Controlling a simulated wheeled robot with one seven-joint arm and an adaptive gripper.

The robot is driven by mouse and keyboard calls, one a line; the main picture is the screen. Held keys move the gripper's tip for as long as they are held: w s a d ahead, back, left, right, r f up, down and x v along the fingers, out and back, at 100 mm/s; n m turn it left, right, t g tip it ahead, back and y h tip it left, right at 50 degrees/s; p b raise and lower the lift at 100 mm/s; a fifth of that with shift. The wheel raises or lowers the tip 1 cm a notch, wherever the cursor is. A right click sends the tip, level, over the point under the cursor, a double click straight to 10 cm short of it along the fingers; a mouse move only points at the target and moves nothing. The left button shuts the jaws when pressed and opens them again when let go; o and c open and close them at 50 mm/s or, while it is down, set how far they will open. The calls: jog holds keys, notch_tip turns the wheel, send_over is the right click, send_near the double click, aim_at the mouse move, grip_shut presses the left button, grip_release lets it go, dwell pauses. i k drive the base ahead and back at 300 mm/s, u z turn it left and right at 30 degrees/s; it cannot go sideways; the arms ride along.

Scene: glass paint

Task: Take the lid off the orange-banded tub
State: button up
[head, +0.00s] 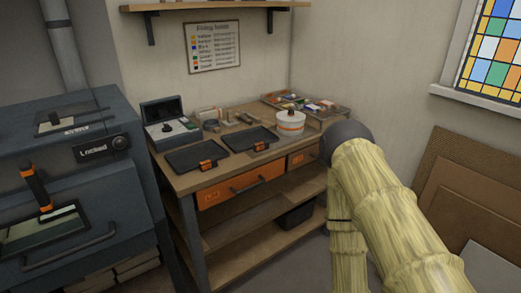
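The orange-banded tub (290,126) stands on the right part of the wooden workbench in the head view. It is white with an orange band around its side. Its pale lid (291,115) is on top, with a dark knob (291,107) in the middle. My arm crosses the lower right of the view, to the right of the bench and apart from the tub. My gripper cannot be made out in this view.
Two black trays with orange clips, the left tray (197,155) and the right tray (249,139), lie along the bench's front edge. A tray of coloured pieces (308,103) sits behind the tub. A dark kiln-like cabinet (70,180) fills the left. Boards (470,190) lean at right.

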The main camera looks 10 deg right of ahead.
aim_at(291, 116)
jog(key=u, duration=0.5)
jog(key=i, duration=1.35)
jog(key=z, duration=0.55)
